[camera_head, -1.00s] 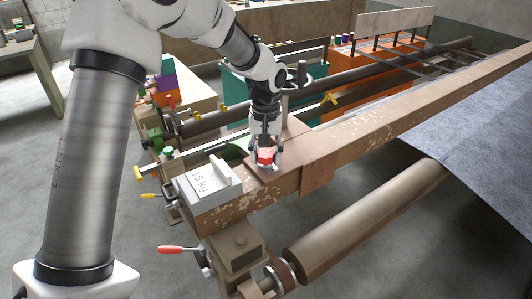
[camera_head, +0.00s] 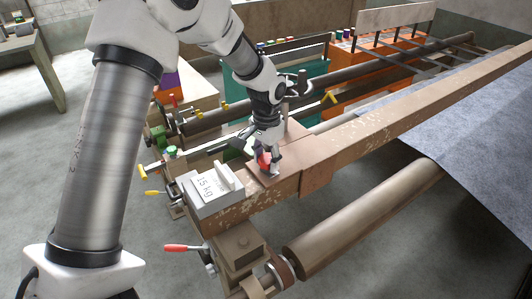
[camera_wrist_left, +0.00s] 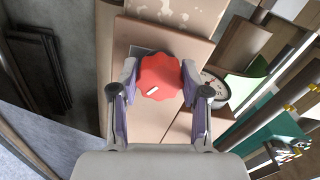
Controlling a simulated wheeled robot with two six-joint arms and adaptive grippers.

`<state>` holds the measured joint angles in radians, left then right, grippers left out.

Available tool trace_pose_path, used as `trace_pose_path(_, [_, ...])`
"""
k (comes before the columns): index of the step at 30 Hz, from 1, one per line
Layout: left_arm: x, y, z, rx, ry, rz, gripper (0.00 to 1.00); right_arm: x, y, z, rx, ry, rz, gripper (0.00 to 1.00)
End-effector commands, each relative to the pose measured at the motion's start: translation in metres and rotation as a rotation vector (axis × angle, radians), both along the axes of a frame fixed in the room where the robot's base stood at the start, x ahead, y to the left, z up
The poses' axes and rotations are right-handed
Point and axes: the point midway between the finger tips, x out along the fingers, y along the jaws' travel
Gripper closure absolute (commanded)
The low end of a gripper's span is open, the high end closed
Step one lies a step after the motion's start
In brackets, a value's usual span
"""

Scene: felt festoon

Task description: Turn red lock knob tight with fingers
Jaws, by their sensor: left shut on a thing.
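The red lock knob (camera_wrist_left: 158,78) is scalloped, with a short white mark on its face. In the left wrist view it sits between the two fingers of my left gripper (camera_wrist_left: 159,88), which are closed on its sides. In the head view the knob (camera_head: 264,160) shows as a small red patch above the brown plate (camera_head: 290,149) on the long beam, partly hidden by the fingers of my left gripper (camera_head: 268,163). That gripper points down onto it from above. My right gripper is not in view.
A pale 15 kg weight block (camera_head: 208,189) stands on the beam's near end. A red-handled lever (camera_head: 184,247) juts out below it. A brown roller (camera_head: 360,218) and grey felt sheet (camera_head: 480,140) lie right of the beam (camera_head: 400,120).

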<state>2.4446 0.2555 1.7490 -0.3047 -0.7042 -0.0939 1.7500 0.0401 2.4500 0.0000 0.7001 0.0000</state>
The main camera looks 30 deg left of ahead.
Motion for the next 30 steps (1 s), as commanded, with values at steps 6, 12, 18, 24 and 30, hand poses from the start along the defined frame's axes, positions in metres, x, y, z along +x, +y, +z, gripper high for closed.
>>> trace_pose_path(6, [0.003, 0.0, 0.005, 0.001, -0.01, -0.201, 0.89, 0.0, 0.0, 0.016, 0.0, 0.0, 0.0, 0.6])
trace_pose_path(12, [0.003, 0.0, 0.004, 0.003, -0.009, -0.391, 0.89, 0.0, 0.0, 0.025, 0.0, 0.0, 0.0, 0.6])
trace_pose_path(18, [0.003, 0.0, 0.003, 0.004, -0.01, -0.58, 0.89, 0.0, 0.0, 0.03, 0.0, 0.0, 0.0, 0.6])
trace_pose_path(24, [0.003, 0.0, 0.002, 0.004, -0.009, -0.764, 0.89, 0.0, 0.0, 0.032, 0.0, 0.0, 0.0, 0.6])
trace_pose_path(30, [0.002, 0.0, 0.001, 0.004, -0.008, -0.919, 0.89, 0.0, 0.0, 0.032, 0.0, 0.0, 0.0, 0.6])
